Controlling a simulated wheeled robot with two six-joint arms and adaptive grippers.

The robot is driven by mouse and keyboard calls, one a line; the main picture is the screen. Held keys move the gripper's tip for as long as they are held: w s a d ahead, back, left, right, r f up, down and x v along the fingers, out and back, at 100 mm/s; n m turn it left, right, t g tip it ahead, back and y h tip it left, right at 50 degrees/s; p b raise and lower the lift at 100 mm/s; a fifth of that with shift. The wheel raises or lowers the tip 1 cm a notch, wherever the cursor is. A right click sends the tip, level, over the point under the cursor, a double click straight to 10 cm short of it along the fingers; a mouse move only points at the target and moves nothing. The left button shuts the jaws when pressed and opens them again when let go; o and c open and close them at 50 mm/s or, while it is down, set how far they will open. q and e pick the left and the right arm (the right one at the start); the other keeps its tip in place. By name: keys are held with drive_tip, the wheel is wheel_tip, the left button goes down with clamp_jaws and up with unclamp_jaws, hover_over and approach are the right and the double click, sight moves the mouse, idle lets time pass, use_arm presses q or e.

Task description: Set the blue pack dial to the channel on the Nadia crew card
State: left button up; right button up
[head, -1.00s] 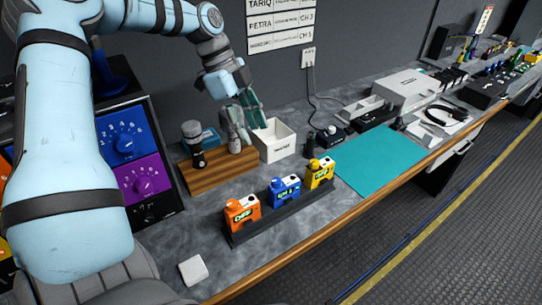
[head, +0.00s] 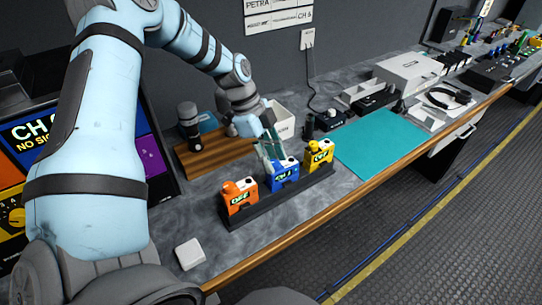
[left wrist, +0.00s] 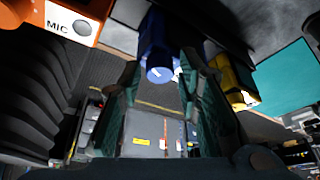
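The blue pack (head: 287,179) stands between the orange pack (head: 240,196) and the yellow pack (head: 318,155) in a dark rack (head: 262,208). Its small display shows CH and a digit too small to read surely. My left gripper (head: 270,158) is just above and behind the blue pack. In the left wrist view its teal fingers (left wrist: 160,108) are spread, with the blue pack (left wrist: 155,38) and its round blue dial (left wrist: 159,74) at the gap; contact cannot be told. Crew cards (head: 279,16) hang on the wall; Nadia's name is not readable. My right gripper is out of view.
A white bin (head: 281,118) and a wooden board (head: 205,156) with a dark cylinder stand behind the rack. A teal mat (head: 385,143) lies clear to the right. A white block (head: 190,254) lies near the front edge. A screen panel (head: 30,135) stands at left.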

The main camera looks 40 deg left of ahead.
use_arm(q)
clamp_jaws()
drive_tip(key=m+b, duration=0.1)
drive_tip(key=b, duration=0.1)
drive_tip(key=m+g+b, duration=0.1)
drive_tip(key=m+b, duration=0.1)
drive_tip(key=shift+w+a+f, duration=0.1)
drive_tip(key=shift+w+f, duration=0.1)
drive_tip(key=shift+f, duration=0.2)
drive_tip(key=shift+r+m+g+b, duration=0.15)
drive_tip(key=shift+m+g+b, duration=0.15)
drive_tip(key=shift+m+b, duration=0.3)
drive_tip(key=shift+s+r+m, duration=0.1)
drive_tip(key=shift+r+m, duration=0.2)
drive_tip(key=shift+o, duration=2.2)
unclamp_jaws()
drive_tip(key=v, duration=1.2)
drive_tip(key=shift+w, duration=0.25)
